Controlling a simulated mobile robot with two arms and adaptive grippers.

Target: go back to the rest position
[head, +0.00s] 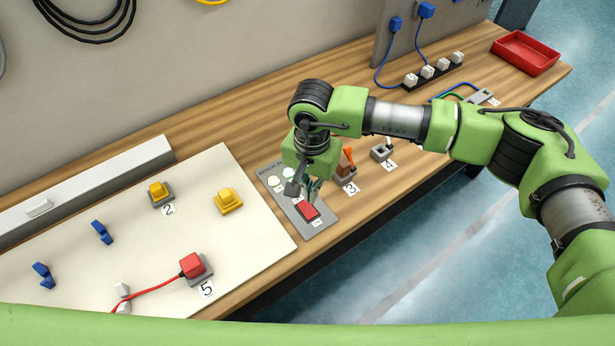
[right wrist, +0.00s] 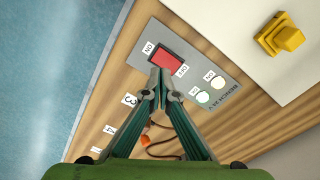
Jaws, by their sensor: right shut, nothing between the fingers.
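My right gripper (head: 309,193) is shut and empty. It points down over the grey switch panel (head: 322,222), close to the red rocker switch (head: 307,210). In the right wrist view its two fingertips (right wrist: 161,80) meet beside the red switch (right wrist: 166,57), on the side labelled OFF; whether they touch it I cannot tell. My left gripper is out of view.
Left of the panel is a white board (head: 262,238) with yellow, blue and red parts. A power strip (head: 433,71) and a red tray (head: 525,54) are farther back. Floor lies beyond the bench's front edge.

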